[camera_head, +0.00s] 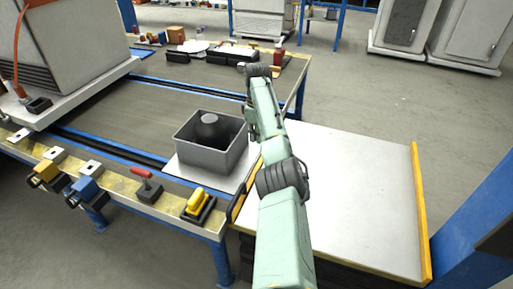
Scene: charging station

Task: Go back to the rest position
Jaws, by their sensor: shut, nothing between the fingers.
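My pale green arm (268,115) reaches up from the bottom middle, over the boundary between the workbench (160,85) and a white-topped platform (345,190). Its dark far joint (258,71) is near the bench's right edge. My gripper cannot be made out; the end of the arm is hidden behind its own links. An open grey metal box (212,158) with a round grey piece (208,118) inside stands on the bench, just left of my arm.
A large grey unit (70,45) with an orange cable stands at the left. Yellow (45,174) and blue (85,190) clamps, a red-handled tool (148,187) and a yellow-handled tool (198,204) line the front edge. A blue post (480,225) stands right; open floor (370,100) lies behind the platform.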

